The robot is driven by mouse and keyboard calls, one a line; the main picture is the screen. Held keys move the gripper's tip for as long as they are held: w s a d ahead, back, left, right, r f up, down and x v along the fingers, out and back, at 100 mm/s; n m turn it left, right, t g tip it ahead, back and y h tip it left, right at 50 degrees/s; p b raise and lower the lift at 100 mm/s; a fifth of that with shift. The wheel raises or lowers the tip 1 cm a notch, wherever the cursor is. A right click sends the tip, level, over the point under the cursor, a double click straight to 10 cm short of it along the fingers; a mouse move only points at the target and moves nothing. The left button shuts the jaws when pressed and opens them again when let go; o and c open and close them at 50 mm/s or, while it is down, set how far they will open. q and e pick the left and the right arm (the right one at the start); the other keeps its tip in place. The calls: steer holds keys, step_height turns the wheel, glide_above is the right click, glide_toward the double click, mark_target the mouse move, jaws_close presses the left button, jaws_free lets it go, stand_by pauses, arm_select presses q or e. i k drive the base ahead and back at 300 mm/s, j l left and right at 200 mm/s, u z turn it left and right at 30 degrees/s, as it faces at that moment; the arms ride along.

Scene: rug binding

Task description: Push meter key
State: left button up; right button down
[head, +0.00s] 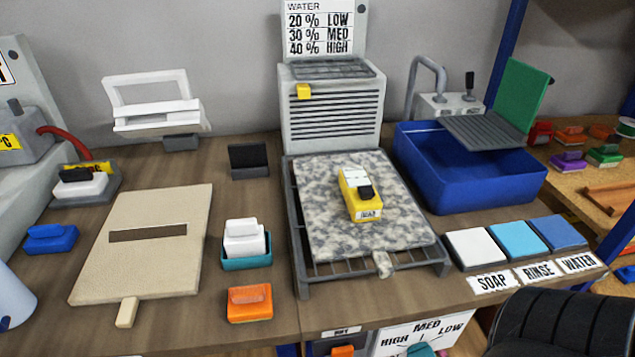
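The yellow meter (360,196) lies on the grey mottled rug (325,222), near its middle. It has a pale face at its far end, a black key (366,192) on its upper side and a small white label at its near end. I cannot tell whether the key is pressed.
The rug lies on a dark rack (372,272) before a grey louvred unit (331,112). A blue basin (470,185) stands to the right, with white and blue pads in front. A beige board (150,245) and an orange block (250,304) lie to the left.

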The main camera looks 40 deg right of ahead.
mark_target(366, 192)
steer(key=k+l, duration=0.7)
